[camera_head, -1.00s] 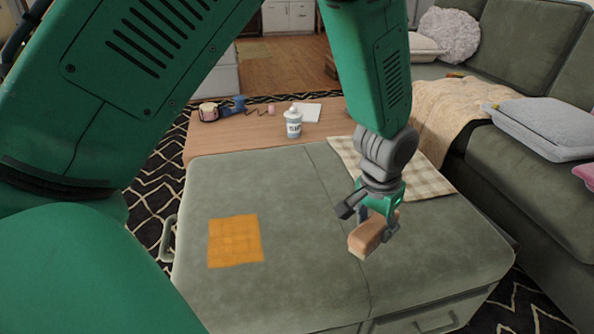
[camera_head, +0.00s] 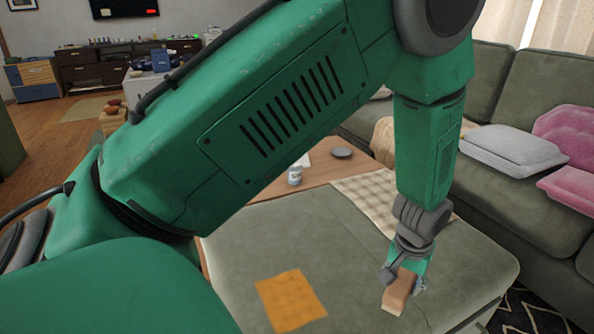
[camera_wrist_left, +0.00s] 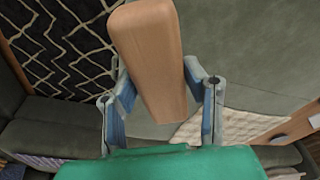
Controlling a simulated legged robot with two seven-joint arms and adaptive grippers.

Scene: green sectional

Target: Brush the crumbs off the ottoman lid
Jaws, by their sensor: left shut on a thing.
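The ottoman lid (camera_head: 330,235) is grey-green and fills the lower middle of the head view. My left gripper (camera_head: 405,282) is over its right part, shut on a wooden-backed brush (camera_head: 399,293). The brush also shows in the left wrist view (camera_wrist_left: 150,55), between the two fingers (camera_wrist_left: 160,100). Its underside is hidden there, and I cannot tell whether it touches the lid. An orange cloth square (camera_head: 290,299) lies flat on the lid's front left. I cannot make out crumbs. My right gripper is not in view.
A checked cloth (camera_head: 372,202) lies over the lid's back edge. A white tub (camera_head: 295,177) stands on the wooden surface behind the lid. The green sofa (camera_head: 505,205) with a grey cushion (camera_head: 511,150) and pink cushions (camera_head: 566,139) borders the right side.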

